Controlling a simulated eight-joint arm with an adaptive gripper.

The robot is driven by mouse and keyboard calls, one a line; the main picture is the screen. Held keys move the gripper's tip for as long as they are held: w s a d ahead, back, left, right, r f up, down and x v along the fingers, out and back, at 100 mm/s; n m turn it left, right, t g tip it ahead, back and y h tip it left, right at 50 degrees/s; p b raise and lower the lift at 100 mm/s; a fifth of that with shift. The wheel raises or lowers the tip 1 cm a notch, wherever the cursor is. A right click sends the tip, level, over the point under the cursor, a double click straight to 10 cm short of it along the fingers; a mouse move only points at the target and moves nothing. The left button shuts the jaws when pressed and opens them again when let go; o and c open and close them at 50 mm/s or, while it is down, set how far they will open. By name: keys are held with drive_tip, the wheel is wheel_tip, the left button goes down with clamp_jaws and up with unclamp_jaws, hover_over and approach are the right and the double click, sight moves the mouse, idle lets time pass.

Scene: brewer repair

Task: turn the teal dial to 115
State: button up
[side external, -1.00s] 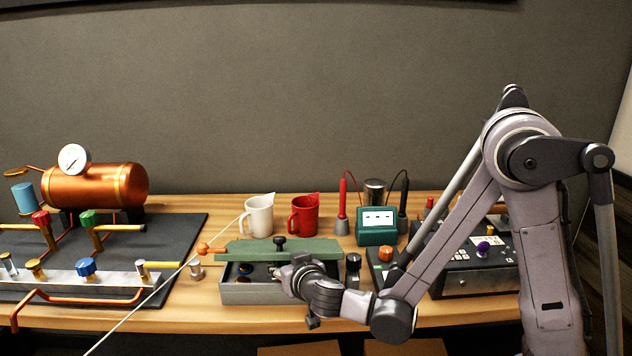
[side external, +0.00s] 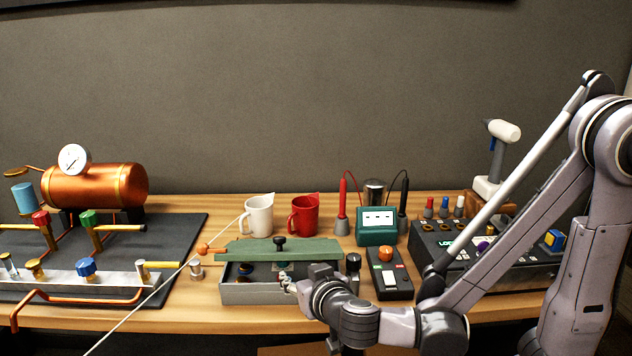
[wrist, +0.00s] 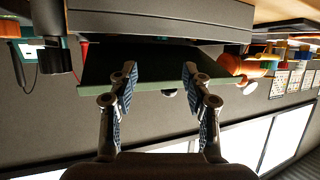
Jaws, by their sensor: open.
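A small teal round part (side external: 284,266), which looks like the teal dial, shows inside a grey open-front box (side external: 250,294) under a green lid (side external: 280,249). It is partly hidden, and its setting cannot be read. My gripper is at the front right of the box in the side view, its fingers mostly hidden by my wrist. In the wrist view my gripper (wrist: 160,75) is open and empty, with the green lid (wrist: 150,68) beyond its two fingers. The teal dial cannot be made out in the wrist view.
A black switch box with an orange knob (side external: 386,254) and a teal meter (side external: 377,226) stand to the right. White (side external: 259,216) and red (side external: 305,216) mugs stand behind. Copper piping (side external: 70,295) lies left.

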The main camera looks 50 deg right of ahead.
drive_tip(key=m+g+h, duration=0.4)
drive_tip(key=m, duration=0.1)
approach(283, 258)
drive_tip(key=x, duration=0.8)
drive_tip(key=shift+w+d+f, duration=0.15)
drive_tip(key=shift+w+f, duration=0.05)
drive_tip(key=shift+c, duration=0.3)
clamp_jaws()
